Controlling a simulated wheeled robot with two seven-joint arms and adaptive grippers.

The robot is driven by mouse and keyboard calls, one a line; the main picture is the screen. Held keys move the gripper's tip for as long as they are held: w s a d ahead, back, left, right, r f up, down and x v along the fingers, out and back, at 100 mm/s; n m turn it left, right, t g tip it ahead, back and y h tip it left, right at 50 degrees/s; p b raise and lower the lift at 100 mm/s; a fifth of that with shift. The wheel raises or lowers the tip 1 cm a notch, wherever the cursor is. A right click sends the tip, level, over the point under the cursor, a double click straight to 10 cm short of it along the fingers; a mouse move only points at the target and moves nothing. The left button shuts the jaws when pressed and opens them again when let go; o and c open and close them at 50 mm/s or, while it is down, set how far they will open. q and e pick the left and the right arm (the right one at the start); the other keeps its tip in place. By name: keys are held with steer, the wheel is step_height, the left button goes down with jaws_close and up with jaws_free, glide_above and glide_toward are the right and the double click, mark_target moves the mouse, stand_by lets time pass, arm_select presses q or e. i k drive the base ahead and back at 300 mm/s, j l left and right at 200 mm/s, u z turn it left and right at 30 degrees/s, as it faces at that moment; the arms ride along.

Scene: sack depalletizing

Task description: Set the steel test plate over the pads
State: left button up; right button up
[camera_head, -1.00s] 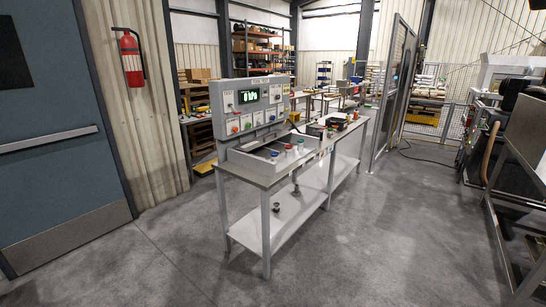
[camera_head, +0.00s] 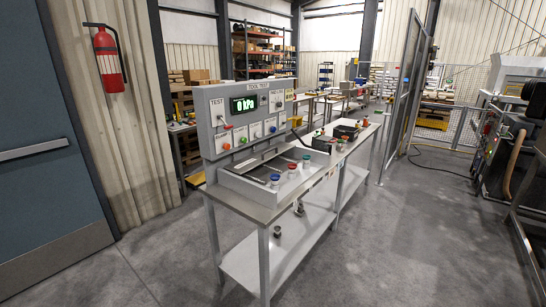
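A grey test station with a panel and a lit display reading 0 kPa (camera_head: 244,104) stands on a steel bench (camera_head: 258,212). In front of the panel is a shallow white-walled tray (camera_head: 247,188) with flat grey metal surfaces inside. One of these may be the steel test plate, but I cannot tell it apart at this distance. Along the tray's front side stand small round pads or cups with a blue top (camera_head: 275,178), a red top (camera_head: 292,168) and a green top (camera_head: 306,158). Neither of my grippers is in view.
The bench has a lower shelf (camera_head: 270,255) with small dark parts on it. A black bin (camera_head: 346,130) sits farther along the bench. A blue door (camera_head: 45,150) and fire extinguisher (camera_head: 107,57) are at left. The concrete floor (camera_head: 375,245) right of the bench is open.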

mark_target(244, 165)
steer(key=i, duration=1.5)
steer(key=u, duration=0.25)
